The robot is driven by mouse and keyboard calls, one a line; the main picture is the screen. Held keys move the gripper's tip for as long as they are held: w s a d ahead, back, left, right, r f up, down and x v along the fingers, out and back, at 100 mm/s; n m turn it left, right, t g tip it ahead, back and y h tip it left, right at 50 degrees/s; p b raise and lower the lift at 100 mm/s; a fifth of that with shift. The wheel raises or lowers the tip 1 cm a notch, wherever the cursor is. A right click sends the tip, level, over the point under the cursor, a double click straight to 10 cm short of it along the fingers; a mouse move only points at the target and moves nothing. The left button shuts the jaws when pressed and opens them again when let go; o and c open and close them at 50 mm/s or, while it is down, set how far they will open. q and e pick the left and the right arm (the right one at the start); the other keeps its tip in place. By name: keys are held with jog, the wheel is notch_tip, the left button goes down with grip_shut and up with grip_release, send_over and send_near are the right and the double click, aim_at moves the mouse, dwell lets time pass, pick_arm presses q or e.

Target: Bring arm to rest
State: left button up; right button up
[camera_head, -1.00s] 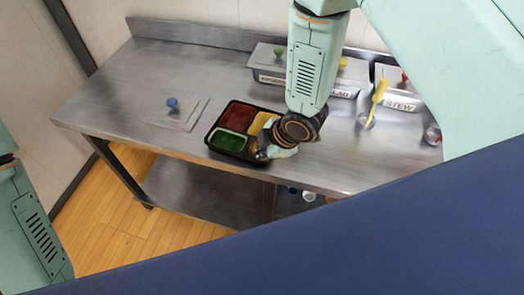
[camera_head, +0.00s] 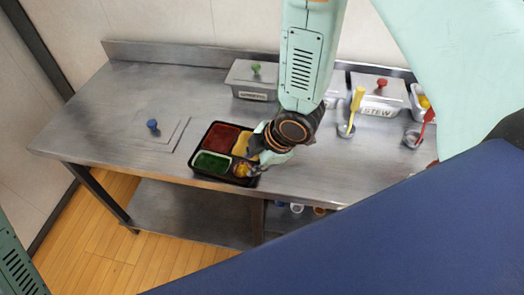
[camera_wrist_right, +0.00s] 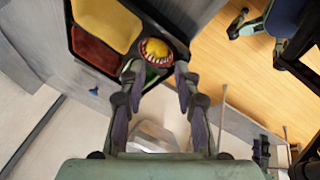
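A black bento tray (camera_head: 197,138) sits near the front edge of the steel table, with red, green and yellow fillings in its compartments. A yellow and red round food piece (camera_wrist_right: 156,52) lies in a tray compartment in the wrist view. My right gripper (camera_wrist_right: 157,73) has its two fingers apart, one on each side just below the piece; I cannot tell whether they touch it. In the head view my right gripper (camera_head: 255,165) is over the tray's right front corner, partly hidden by its own wrist. Of my left arm only a link shows at the lower left; its gripper is out of view.
Lidded metal containers, one with a green knob (camera_head: 256,69) and one labelled STEW (camera_head: 377,97), stand at the back. A yellow-handled utensil (camera_head: 357,100) and a red-handled one (camera_head: 426,122) stand at right. A blue-knobbed lid (camera_head: 153,125) lies left; table around it is clear.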

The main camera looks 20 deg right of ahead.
jog(key=v, duration=0.6)
jog(key=shift+r, duration=0.25)
jog(key=shift+s, duration=0.15)
jog(key=s+d+f+m+g+h+b, duration=0.1)
jog(key=s+d+f+m+g+b, duration=0.1)
jog(key=s+f+m+b, duration=0.4)
jog(key=s+d+f+m+g+h+b, duration=0.2)
jog(key=s+f+m+b, duration=0.4)
jog(key=s+f+m, duration=0.5)
jog(key=s+d+f, duration=0.1)
jog(key=s+f, duration=0.5)
jog(key=f, duration=0.5)
jog(key=shift+d+f+b, duration=0.25)
jog(key=shift+f+b, duration=0.05)
jog(key=shift+f, duration=0.05)
jog(key=shift+s, duration=0.2)
